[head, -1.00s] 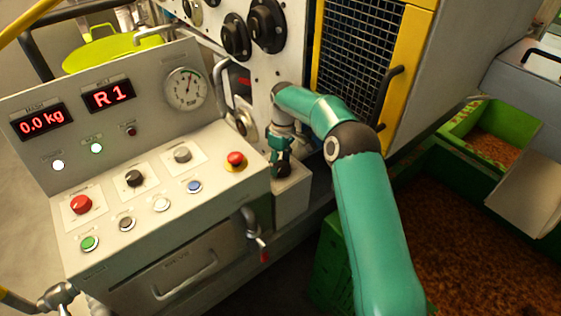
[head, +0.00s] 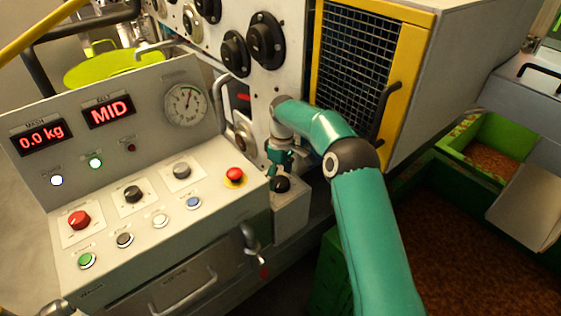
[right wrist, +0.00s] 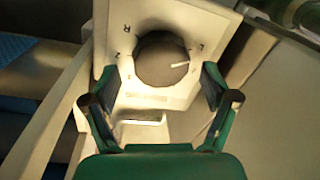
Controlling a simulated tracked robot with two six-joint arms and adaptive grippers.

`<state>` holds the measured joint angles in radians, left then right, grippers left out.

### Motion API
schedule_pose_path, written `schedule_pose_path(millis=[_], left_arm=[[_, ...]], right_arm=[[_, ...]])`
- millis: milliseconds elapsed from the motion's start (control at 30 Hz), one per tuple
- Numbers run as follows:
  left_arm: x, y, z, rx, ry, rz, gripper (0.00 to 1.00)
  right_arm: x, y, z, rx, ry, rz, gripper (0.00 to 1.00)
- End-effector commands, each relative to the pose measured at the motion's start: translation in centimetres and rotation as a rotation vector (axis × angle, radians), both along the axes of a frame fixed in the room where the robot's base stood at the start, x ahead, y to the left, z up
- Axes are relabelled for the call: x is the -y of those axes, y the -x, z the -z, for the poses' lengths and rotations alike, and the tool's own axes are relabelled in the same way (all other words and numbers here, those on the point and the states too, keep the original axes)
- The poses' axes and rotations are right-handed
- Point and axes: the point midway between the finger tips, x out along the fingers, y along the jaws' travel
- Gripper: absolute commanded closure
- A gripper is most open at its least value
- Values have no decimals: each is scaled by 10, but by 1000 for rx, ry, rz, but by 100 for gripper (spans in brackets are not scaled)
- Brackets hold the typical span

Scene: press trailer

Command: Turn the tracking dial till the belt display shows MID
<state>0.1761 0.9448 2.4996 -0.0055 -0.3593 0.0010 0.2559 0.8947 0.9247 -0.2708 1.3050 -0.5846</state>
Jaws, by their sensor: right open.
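The belt display (head: 109,111) on the panel at left reads MID in red. The tracking dial (head: 281,184) is a dark round knob on top of a small pale box beside the control desk. In the right wrist view the dial (right wrist: 162,60) has a white pointer line aimed right and slightly up, with letters around it too blurred to read fully. My right gripper (head: 279,161) is just above the dial. Its fingers (right wrist: 155,80) are open, one on each side of the knob, with gaps visible, so it grips nothing. My left gripper is not in view.
The control desk (head: 150,265) with several buttons and knobs is left of the box. A mash display (head: 41,137) reads 0.0 kg. A tap handle (head: 262,268) hangs near the desk's front corner. A yellow-framed mesh guard (head: 360,55) stands behind my right arm.

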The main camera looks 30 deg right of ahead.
Motion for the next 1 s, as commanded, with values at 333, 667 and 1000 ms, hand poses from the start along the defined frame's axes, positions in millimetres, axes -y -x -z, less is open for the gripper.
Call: schedule_pose_path(millis=[333,667,1000], left_arm=[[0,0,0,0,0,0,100],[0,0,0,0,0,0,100],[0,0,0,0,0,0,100]], right_arm=[[6,-5,-64,7,2,1,14],[10,-6,-104,5,2,-1,14],[10,-5,-111,2,0,0,14]])
